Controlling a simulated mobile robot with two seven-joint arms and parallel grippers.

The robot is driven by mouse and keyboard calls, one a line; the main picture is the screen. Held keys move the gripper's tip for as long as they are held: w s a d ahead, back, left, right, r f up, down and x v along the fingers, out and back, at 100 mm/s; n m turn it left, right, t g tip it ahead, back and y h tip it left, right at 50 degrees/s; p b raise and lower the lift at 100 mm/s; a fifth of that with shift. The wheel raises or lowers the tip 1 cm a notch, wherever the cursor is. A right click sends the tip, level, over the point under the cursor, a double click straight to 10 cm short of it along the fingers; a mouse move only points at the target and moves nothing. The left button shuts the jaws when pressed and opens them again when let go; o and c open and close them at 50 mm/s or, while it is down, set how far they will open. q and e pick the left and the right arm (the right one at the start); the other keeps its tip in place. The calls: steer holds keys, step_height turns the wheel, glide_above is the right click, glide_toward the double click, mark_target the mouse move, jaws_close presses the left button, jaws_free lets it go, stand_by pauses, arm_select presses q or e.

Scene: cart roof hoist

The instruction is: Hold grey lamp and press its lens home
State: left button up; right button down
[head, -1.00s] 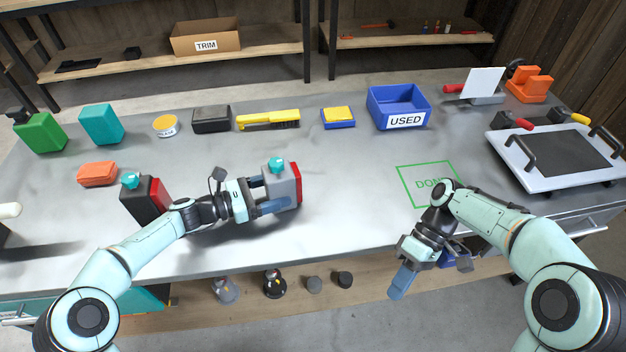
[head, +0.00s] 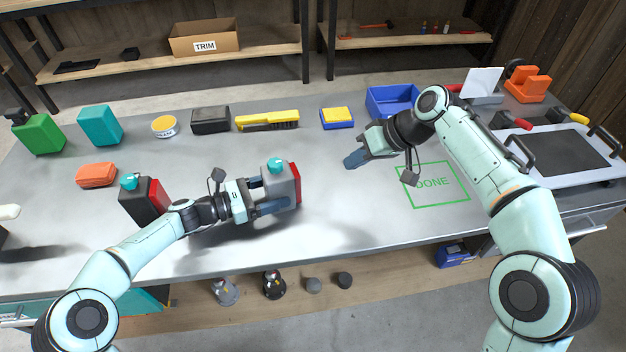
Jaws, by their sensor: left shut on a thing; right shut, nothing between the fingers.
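The grey lamp (head: 283,183) stands on the bench top, left of centre, with a teal knob on top. Its red lens (head: 297,184) is on its right face; I cannot tell how far in it sits. My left gripper (head: 272,194) is shut on the grey lamp from the left, one finger along its near side. My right gripper (head: 354,160) is shut and empty, over the bench to the right of the lamp, pointing left and apart from the lens.
A black lamp with a red lens (head: 148,198) stands left of my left gripper. The green DONE square (head: 435,185) is empty. A blue bin (head: 391,100) stands behind my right arm. A yellow brush (head: 268,120) and several boxes line the back.

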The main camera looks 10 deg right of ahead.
steer(key=x, duration=0.9)
steer(key=shift+a+f, duration=0.15)
steer(key=shift+f, duration=0.05)
steer(key=a, duration=0.3)
steer(key=shift+s+a+f, duration=0.1)
steer(key=shift+f, duration=0.15)
steer(key=shift+s+a, duration=0.1)
steer(key=shift+a, duration=0.4)
steer(key=shift+s+a, duration=0.2)
steer(key=shift+a, duration=0.85)
steer(key=shift+d, duration=0.1)
steer(key=d, duration=0.3)
steer(key=shift+w+d, duration=0.4)
steer(key=v, duration=1)
